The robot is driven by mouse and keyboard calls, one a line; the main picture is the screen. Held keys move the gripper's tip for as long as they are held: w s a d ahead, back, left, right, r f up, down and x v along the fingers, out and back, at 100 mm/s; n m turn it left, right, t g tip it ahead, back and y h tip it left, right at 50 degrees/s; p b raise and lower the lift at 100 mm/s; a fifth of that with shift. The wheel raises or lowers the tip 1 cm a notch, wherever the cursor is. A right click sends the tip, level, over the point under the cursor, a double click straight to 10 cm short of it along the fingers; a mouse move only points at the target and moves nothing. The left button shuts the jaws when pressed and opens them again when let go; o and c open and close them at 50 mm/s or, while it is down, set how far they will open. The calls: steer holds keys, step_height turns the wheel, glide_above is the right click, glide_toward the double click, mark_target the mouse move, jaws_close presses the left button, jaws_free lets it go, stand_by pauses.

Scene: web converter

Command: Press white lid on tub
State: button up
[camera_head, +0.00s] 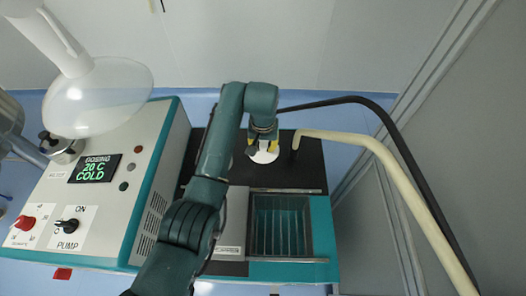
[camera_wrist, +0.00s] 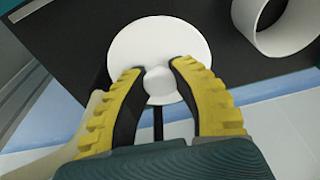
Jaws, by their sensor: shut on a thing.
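The white lid (camera_wrist: 148,40) is a round disc with a small knob (camera_wrist: 157,80) in the middle, in the wrist view. My gripper (camera_wrist: 158,70) has its two yellow fingers closed around this knob. In the head view my gripper (camera_head: 263,137) points down over the black top, with the white lid (camera_head: 264,157) just below its fingers. A white open ring or tub (camera_wrist: 265,38) shows at the upper right of the wrist view, apart from the lid. I cannot tell surely whether it is the tub. The gap under the lid is hidden.
A teal-framed bath (camera_head: 282,226) lies in front of the black top (camera_head: 308,165). A control box (camera_head: 108,180) reading "DOSING 20 C COLD" stands at left. A cream pipe (camera_head: 352,140) and a black hose (camera_head: 400,145) curve along the right.

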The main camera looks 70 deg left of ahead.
steer(key=shift+a+m+p, duration=0.7)
steer(key=shift+a+p, duration=0.15)
steer(key=shift+p, duration=0.2)
steer(key=s+a+r+n+p, duration=0.1)
steer(key=s+a+r+p, duration=0.1)
steer(key=s+p, duration=0.5)
steer(key=s+a+r+p, duration=0.2)
steer(key=s+a+p, duration=0.1)
steer(key=s+p, duration=0.4)
steer(key=shift+s+a+r+n, duration=0.15)
steer(key=shift+a+r+n, duration=0.1)
steer(key=shift+n, duration=0.15)
step_height(320, 180, down, 5)
steer(key=b, duration=0.4)
steer(key=shift+r, duration=0.1)
jaws_close()
steer(key=shift+f+b, duration=0.65)
steer(key=shift+f, duration=0.2)
steer(key=shift+f+p, duration=0.15)
steer(key=shift+p, duration=0.15)
